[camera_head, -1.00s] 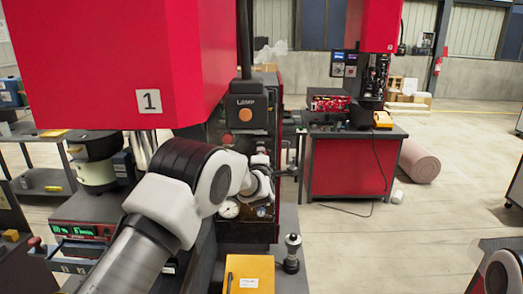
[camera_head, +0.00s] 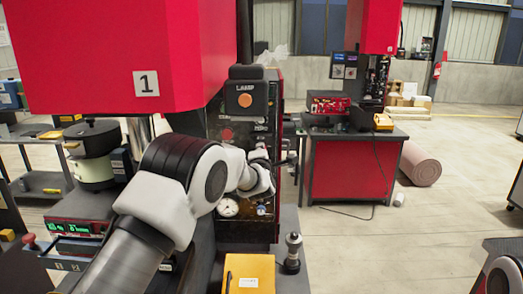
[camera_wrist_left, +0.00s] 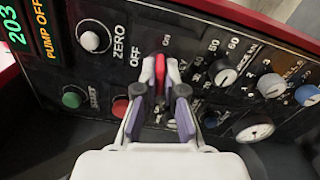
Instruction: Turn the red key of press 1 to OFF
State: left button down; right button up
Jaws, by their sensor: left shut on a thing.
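The red key (camera_wrist_left: 160,74) is on the black control panel (camera_wrist_left: 215,45) of press 1, below and between the printed OFF and ON in the left wrist view. Its grip stands nearly upright in that picture. My left gripper (camera_wrist_left: 159,95) has its fingers on both sides of the key and is shut on it. In the head view, my left wrist covers the key and the fingertips. Press 1 (camera_head: 110,45) is the large red machine with the number plate. My right gripper is out of view; only part of my right arm shows at the bottom right.
A yellow box (camera_head: 249,273) stands below the panel. Another red press table (camera_head: 348,166) is farther back. Floor at right is open.

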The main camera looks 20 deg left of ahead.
pick_arm(q)
jog(key=shift+f+n+b, duration=0.2)
jog(key=shift+n+b, duration=0.9)
jog(key=shift+b, duration=0.55)
jog(key=shift+r, duration=0.1)
